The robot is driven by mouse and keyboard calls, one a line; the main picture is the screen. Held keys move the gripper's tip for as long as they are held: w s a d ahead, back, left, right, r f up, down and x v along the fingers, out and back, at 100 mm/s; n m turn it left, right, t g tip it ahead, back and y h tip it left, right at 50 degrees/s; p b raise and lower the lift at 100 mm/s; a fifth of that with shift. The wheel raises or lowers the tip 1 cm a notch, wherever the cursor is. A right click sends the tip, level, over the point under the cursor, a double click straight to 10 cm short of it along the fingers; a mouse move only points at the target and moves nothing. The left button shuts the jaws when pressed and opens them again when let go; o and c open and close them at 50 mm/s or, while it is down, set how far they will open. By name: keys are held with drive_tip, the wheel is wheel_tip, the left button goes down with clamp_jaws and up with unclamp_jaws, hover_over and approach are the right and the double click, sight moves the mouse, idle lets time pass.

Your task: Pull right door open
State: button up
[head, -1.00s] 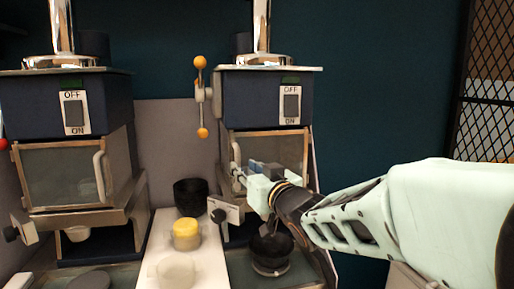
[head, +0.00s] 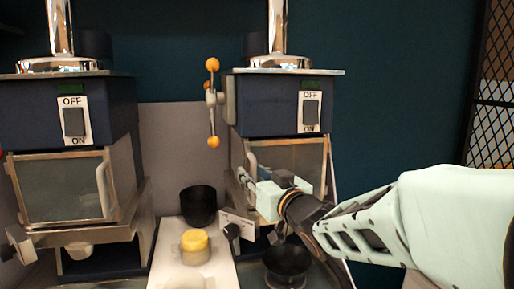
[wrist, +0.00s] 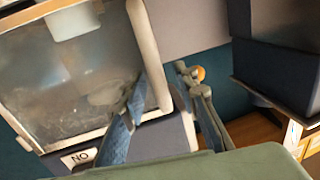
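The right door (head: 300,158) is a glazed, light-framed door on the right machine. Its pale upright handle (head: 251,157) is at the door's left edge. My gripper (head: 243,178) is at the lower part of this handle, partly hidden by its own body. In the wrist view the door's cloudy pane (wrist: 65,85) fills the left side. A pale bar, seemingly the handle (wrist: 146,40), runs down between the spread fingers of my gripper (wrist: 161,78). The fingers look open around it; firm contact is not visible. I cannot tell whether the door is slightly ajar.
The left machine's door (head: 60,187) looks shut. A white board between the machines holds a black bowl (head: 198,206) and a yellow-topped container (head: 194,245). A dark bowl (head: 287,264) is under the right machine. A lever with orange knobs (head: 212,103) stands above my gripper.

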drive_tip(key=shift+c, duration=0.5)
drive_tip(key=shift+f, duration=0.1)
clamp_jaws()
drive_tip(key=shift+d, duration=0.1)
